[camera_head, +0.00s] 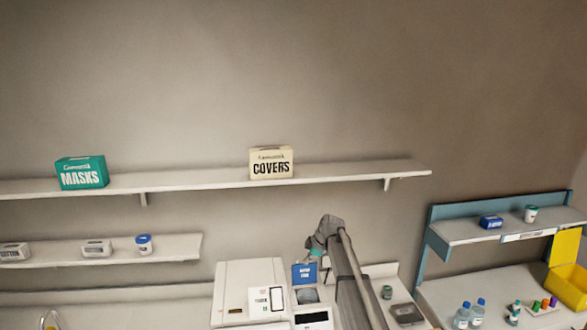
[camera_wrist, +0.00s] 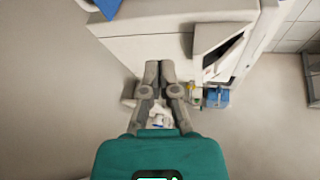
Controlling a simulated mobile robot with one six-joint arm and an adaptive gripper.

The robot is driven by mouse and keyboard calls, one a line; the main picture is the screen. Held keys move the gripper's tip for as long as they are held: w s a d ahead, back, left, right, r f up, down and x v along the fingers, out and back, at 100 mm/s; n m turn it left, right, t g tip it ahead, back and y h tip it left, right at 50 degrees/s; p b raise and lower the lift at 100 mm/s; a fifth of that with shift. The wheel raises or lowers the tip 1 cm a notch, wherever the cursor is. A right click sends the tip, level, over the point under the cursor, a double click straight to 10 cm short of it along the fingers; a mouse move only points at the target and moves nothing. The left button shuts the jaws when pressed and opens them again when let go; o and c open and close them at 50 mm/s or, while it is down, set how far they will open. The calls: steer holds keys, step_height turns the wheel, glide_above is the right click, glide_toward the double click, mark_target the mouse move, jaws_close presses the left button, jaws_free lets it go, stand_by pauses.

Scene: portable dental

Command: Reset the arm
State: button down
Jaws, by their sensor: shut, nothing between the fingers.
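My gripper (camera_wrist: 160,72) shows in the wrist view with its two grey fingers together and nothing between them. Its teal body fills the bottom of that view. The fingers point toward a white unit, and I cannot tell whether they touch it. In the head view my grey arm (camera_head: 352,272) rises from the bottom edge, bent at its top, in front of the counter. A bit of teal shows by the bend, but the fingertips cannot be made out there.
A white machine (camera_head: 247,288) stands left of my arm. The long shelf (camera_head: 205,181) above holds a teal masks box (camera_head: 82,173) and a cream covers box (camera_head: 271,163). Right are a blue-framed shelf (camera_head: 470,232), bottles (camera_head: 462,314) and a yellow bin (camera_head: 568,285). The upper wall is clear.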

steer(key=s+d+f+m+h+b, duration=0.1)
steer(key=s+d+f+m+b, duration=0.3)
steer(key=s, duration=0.8)
steer(key=s+d+f+m+g+h+b, duration=0.1)
steer(key=s+d+f+m+b, duration=0.3)
steer(key=s+f+b, duration=0.9)
steer(key=s+d+f+m+g+h+b, duration=0.1)
steer(key=s+d+f+m+b, duration=0.3)
steer(key=s+f+m+b, duration=0.4)
steer(key=s+f+m+h, duration=0.1)
steer(key=s+f, duration=0.1)
steer(key=s, duration=0.3)
steer(key=shift+s+f+m+h+b, duration=0.15)
steer(key=shift+f+m+h+b, duration=0.15)
steer(key=shift+h+b, duration=0.1)
